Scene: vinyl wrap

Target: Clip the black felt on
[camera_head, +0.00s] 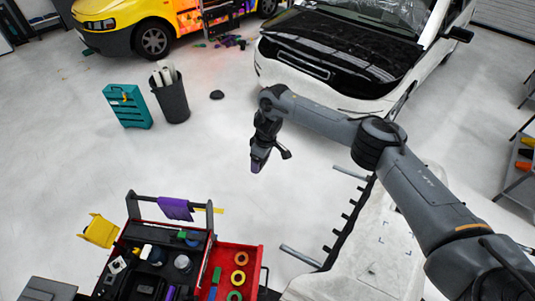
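My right arm comes in from the right and its gripper (268,152) hangs over the bare floor, left of the white panel. Two dark finger-like parts point down and apart at its end. A small purple patch shows at the lower left tip; I cannot tell if it is a held thing. I cannot pick out the black felt for certain; several dark items lie in the tool cart (209,243) at the lower left. My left gripper is not in view.
A purple cloth (175,208) hangs on the cart's handle. A red drawer (256,258) with tape rolls is open. A white panel (395,240) lies on a rack at lower right. A teal case (127,106) and black bin (172,103) stand behind. A white car (265,72) stands at the back.

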